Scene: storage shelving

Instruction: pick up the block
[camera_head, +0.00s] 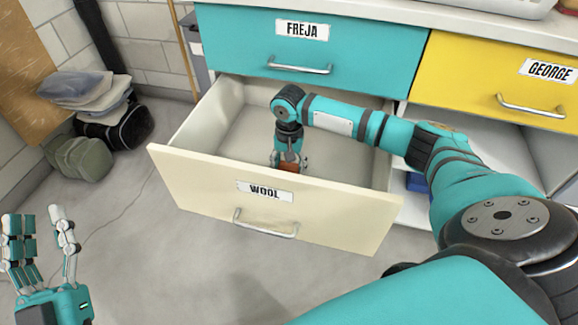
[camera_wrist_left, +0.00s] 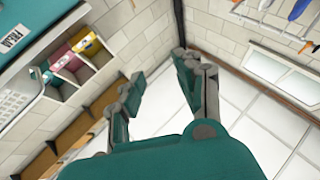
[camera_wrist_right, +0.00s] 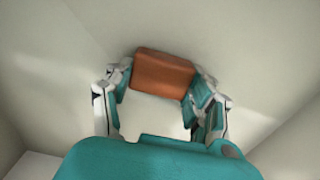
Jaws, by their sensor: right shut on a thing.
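The block (camera_wrist_right: 162,75) is orange-brown and sits between the fingers of my right gripper (camera_wrist_right: 160,90) in the right wrist view. The fingers are shut on its two sides. I cannot tell whether the block touches the drawer floor. My left gripper (camera_head: 42,240) is open and empty at the lower left, and it also shows in the left wrist view (camera_wrist_left: 158,80).
The teal FREJA drawer (camera_head: 310,45) above and the yellow GEORGE drawer (camera_head: 500,75) to the right are closed. The WOOL drawer's walls surround my right gripper. Bags (camera_head: 95,110) lie by the left wall. The floor left of the drawer is mostly clear.

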